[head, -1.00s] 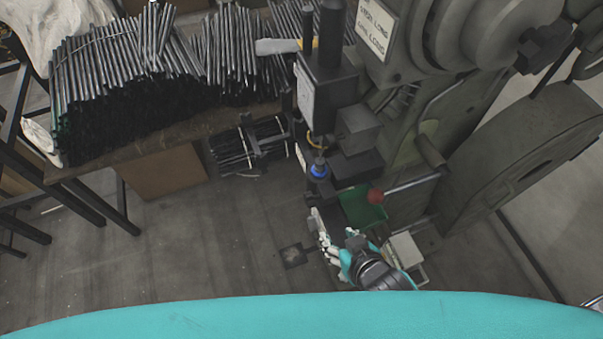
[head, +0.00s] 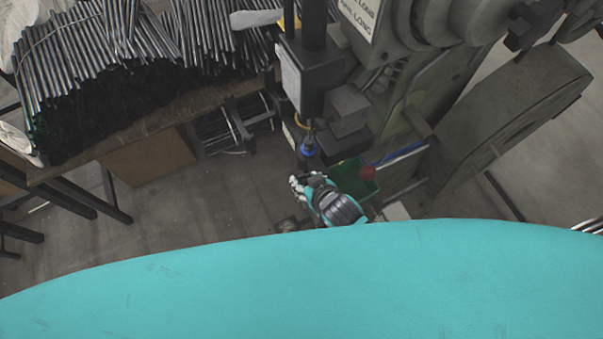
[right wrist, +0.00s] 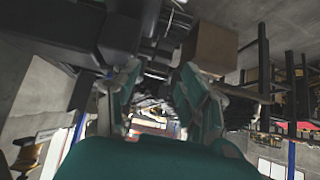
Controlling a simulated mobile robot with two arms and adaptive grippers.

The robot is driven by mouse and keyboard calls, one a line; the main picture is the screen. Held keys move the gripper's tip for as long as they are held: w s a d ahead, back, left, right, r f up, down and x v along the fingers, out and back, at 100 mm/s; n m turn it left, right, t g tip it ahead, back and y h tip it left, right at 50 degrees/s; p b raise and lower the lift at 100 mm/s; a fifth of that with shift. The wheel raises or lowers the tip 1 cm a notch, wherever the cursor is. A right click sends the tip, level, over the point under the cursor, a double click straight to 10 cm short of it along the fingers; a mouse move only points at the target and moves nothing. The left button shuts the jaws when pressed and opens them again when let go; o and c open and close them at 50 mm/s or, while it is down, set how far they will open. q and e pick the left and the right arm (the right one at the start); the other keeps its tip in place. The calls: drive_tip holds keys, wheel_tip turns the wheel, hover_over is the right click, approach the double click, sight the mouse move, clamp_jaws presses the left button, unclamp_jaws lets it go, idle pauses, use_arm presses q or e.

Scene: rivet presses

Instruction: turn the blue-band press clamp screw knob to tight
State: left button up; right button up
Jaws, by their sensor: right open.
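The press with the blue band (head: 309,150) stands right of the middle in the head view. The band sits low on its dark ram, above a green tray (head: 350,180). I cannot clearly make out the clamp screw knob in either view. My right gripper (head: 298,184) is just below the blue band and left of the green tray, apparently apart from the press. In the right wrist view its two fingers (right wrist: 160,95) are spread with nothing between them. Dark press parts fill the upper left there. My left gripper is not in view.
A table (head: 130,130) bears bundles of metal rods at the left. Bare floor (head: 215,205) lies between table and press.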

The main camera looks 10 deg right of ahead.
sight(302, 178)
drive_tip(key=x, duration=0.3)
drive_tip(key=shift+w+f, duration=0.15)
drive_tip(key=shift+w+a+f, duration=0.1)
drive_tip(key=shift+w+f, duration=0.1)
drive_tip(key=shift+f, duration=0.1)
clamp_jaws()
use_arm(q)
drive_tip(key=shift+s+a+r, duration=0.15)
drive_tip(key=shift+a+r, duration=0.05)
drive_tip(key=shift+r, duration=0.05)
